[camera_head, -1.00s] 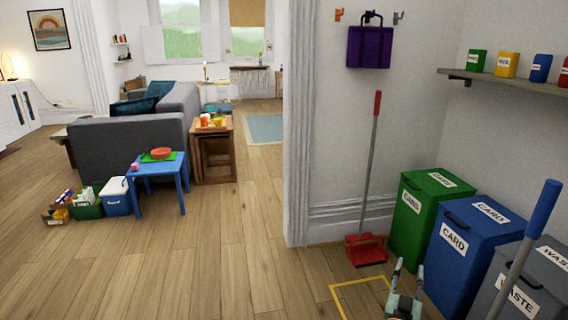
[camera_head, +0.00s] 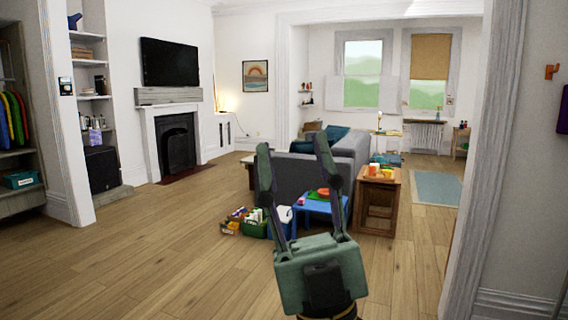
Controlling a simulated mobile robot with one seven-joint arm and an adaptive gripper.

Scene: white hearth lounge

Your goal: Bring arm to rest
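My gripper (camera_head: 292,152) stands upright in the lower middle of the head view, fingers pointing up. Its two dark fingers are spread apart and nothing is between them. It is raised in front of the camera and hides part of the grey sofa (camera_head: 298,172) and the blue table (camera_head: 317,207) beyond. It touches nothing that I can see.
A wooden side table (camera_head: 376,206) with cups stands right of the sofa. Crates (camera_head: 252,228) sit on the floor by the blue table. A fireplace (camera_head: 177,143) and shelves line the left. A white wall edge (camera_head: 485,170) is close at right. The left floor is clear.

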